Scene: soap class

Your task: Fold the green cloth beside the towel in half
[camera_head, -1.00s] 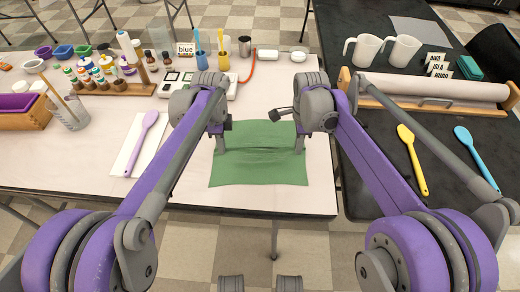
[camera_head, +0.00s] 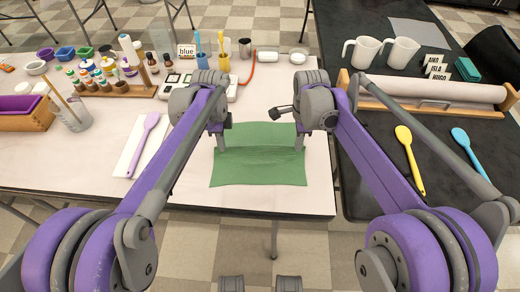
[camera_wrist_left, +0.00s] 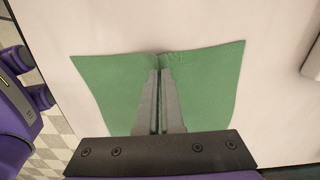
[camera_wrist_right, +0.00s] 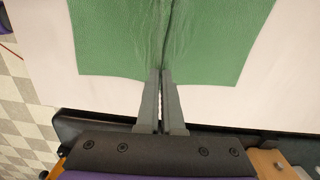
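The green cloth (camera_head: 258,170) lies on the pale table, with a ridge across its middle between my two grippers. My left gripper (camera_head: 220,148) is at the cloth's left edge. In the left wrist view its fingers (camera_wrist_left: 160,72) are close together with cloth bunched at the tips. My right gripper (camera_head: 300,148) is at the right edge. In the right wrist view its fingers (camera_wrist_right: 161,72) are nearly together, and creases run from their tips. A white rectangle (camera_head: 133,158), perhaps the towel, lies left of the cloth under a lilac spatula (camera_head: 145,140).
A white device (camera_head: 170,88), a blue cup (camera_head: 202,60) and a yellow cup (camera_head: 224,63) stand behind the cloth. A black table (camera_head: 375,190) adjoins on the right, with a yellow spatula (camera_head: 411,160). The table in front of the cloth is clear.

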